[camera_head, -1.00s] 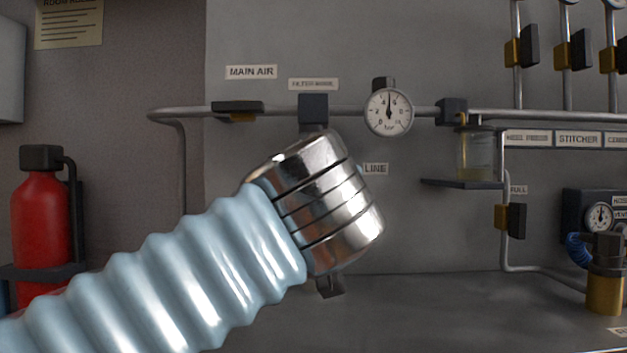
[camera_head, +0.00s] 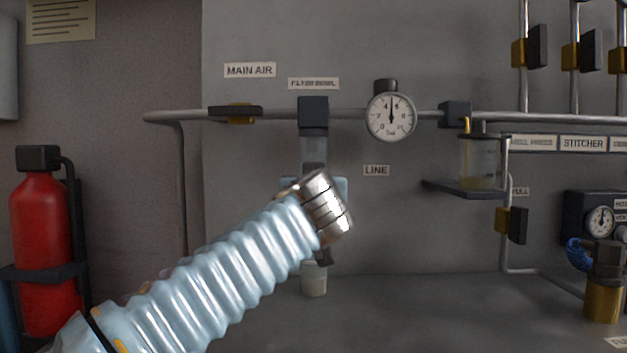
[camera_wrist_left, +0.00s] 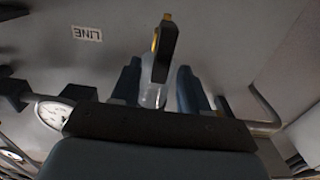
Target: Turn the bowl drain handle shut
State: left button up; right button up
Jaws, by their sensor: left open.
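The filter bowl (camera_head: 313,150) hangs below a dark block on the pipe, its lower part hidden behind my left wrist. A dark piece (camera_head: 323,257) below the wrist looks like part of the drain. In the left wrist view, the dark drain handle (camera_wrist_left: 165,52) with a yellow tip stands in front of the clear bowl (camera_wrist_left: 153,96). My left gripper (camera_wrist_left: 158,68) is open, with one blue-grey finger on each side of the handle and visible gaps beside it. In the head view, my wrist mostly hides this gripper. My right gripper is not in view.
A small pale cup (camera_head: 313,284) stands beneath the bowl. The main air valve (camera_head: 236,112) and pressure gauge (camera_head: 391,117) sit on the pipe either side. A shelf (camera_head: 465,188) with a clear jar is to the right; a red extinguisher (camera_head: 42,240) is at left.

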pick_arm(q)
jog(key=shift+c, duration=0.3)
grip_shut()
jog(key=shift+d+f+m+p, duration=0.15)
jog(key=shift+d+f+m, duration=0.2)
jog(key=shift+m, duration=2.65)
jog(key=shift+d+f+m+p, duration=0.2)
jog(key=shift+d+f+m, duration=0.1)
jog(key=shift+m, duration=2.7)
jog(key=shift+d+f+m+p, duration=0.15)
jog(key=shift+d+f+m, duration=0.15)
jog(key=shift+m, duration=2.7)
jog(key=shift+o, duration=0.3)
grip_release()
